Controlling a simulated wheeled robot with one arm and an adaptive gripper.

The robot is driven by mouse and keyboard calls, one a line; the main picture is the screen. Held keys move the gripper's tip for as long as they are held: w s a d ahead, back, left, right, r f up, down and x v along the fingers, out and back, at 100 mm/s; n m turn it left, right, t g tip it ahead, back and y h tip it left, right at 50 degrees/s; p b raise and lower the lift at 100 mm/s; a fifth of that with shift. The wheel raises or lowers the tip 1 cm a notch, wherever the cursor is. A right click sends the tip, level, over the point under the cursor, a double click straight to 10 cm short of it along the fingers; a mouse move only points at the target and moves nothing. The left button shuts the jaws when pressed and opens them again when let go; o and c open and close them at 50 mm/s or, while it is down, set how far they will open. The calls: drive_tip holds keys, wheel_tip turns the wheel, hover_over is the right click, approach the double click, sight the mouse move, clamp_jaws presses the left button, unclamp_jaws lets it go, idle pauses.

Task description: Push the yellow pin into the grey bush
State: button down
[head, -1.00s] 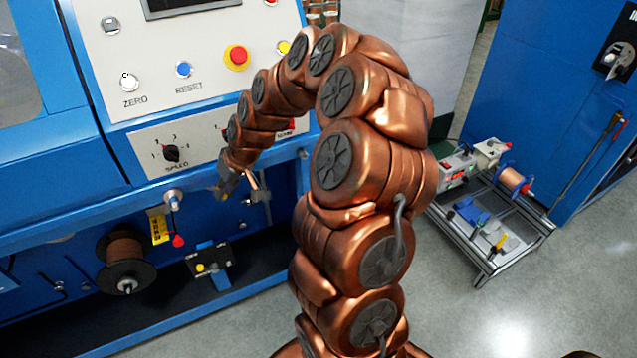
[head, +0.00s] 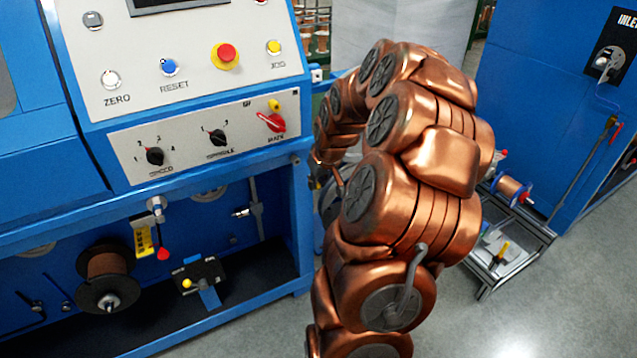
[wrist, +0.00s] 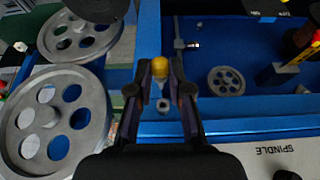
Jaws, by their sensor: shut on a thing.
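The yellow pin (wrist: 160,68) shows as a rounded yellow head between my fingertips in the wrist view. My gripper (wrist: 160,75) is shut on it. A light tip shows just below the yellow head. A small grey ring with a dark centre (wrist: 163,104), which looks like the grey bush, sits on the blue frame between my fingers, nearer the palm. The pin appears apart from this ring, but the depth between them is hard to tell. In the head view my arm hides the gripper and the pin.
Two large grey spoked pulleys (wrist: 52,117) lie left of my gripper in the wrist view. The blue machine (head: 240,165) with its control panel stands left of my arm in the head view. A low cart (head: 510,245) stands at the right. Grey floor beside it is open.

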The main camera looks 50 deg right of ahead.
drive_tip(key=shift+w+d+r+p, duration=0.1)
drive_tip(key=shift+w+d+p, duration=0.15)
drive_tip(key=shift+w+p, duration=0.35)
drive_tip(key=shift+w+d+p, duration=0.25)
drive_tip(key=shift+w+p, duration=0.05)
drive_tip(key=shift+w, duration=0.6)
drive_tip(key=shift+w+d+r+p, duration=0.1)
drive_tip(key=shift+w+d+p, duration=0.15)
drive_tip(key=shift+w+p, duration=0.35)
drive_tip(key=shift+w+d+f, duration=0.1)
drive_tip(key=shift+w+d, duration=0.05)
drive_tip(key=shift+w, duration=0.25)
drive_tip(key=shift+w+d+f, duration=0.1)
drive_tip(key=shift+w, duration=0.3)
drive_tip(key=shift+w+b, duration=0.15)
drive_tip(key=shift+b, duration=0.55)
drive_tip(key=shift+w+d, duration=0.15)
drive_tip(key=shift+w, duration=0.2)
drive_tip(key=shift+w+d, duration=0.25)
drive_tip(key=shift+w, duration=0.4)
drive_tip(key=shift+w+d, duration=0.2)
drive_tip(key=shift+w, duration=0.45)
drive_tip(key=shift+r, duration=0.1)
idle(0.7)
drive_tip(key=c, duration=0.7)
unclamp_jaws()
drive_tip(key=shift+c, duration=0.2)
